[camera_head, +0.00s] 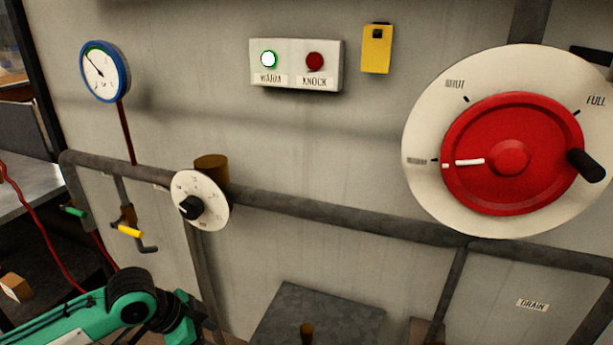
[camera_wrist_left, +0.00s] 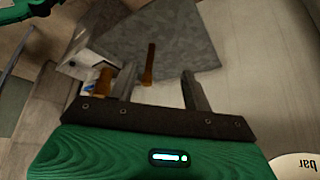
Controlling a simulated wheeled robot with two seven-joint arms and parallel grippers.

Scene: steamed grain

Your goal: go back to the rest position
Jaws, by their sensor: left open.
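My left arm is green and black and enters the head view at the lower left, in front of the wall panel. Its jaws are not clearly visible there. In the left wrist view my left gripper (camera_wrist_left: 160,78) has its two grey fingers apart, with nothing held between them. Beyond the fingers are a grey metal lid or box (camera_wrist_left: 180,40) and a brown handle (camera_wrist_left: 149,62) standing up from it. The same grey box (camera_head: 335,310) shows at the bottom of the head view. My right gripper is not in view.
A large red wheel (camera_head: 550,115) on a white dial is at the right. A small white knob dial (camera_head: 214,208) sits on the grey pipe (camera_head: 340,216). A blue-rimmed gauge (camera_head: 101,85), a white button box (camera_head: 328,50) and yellow (camera_head: 130,231) and green (camera_head: 73,211) valve handles are also on the wall.

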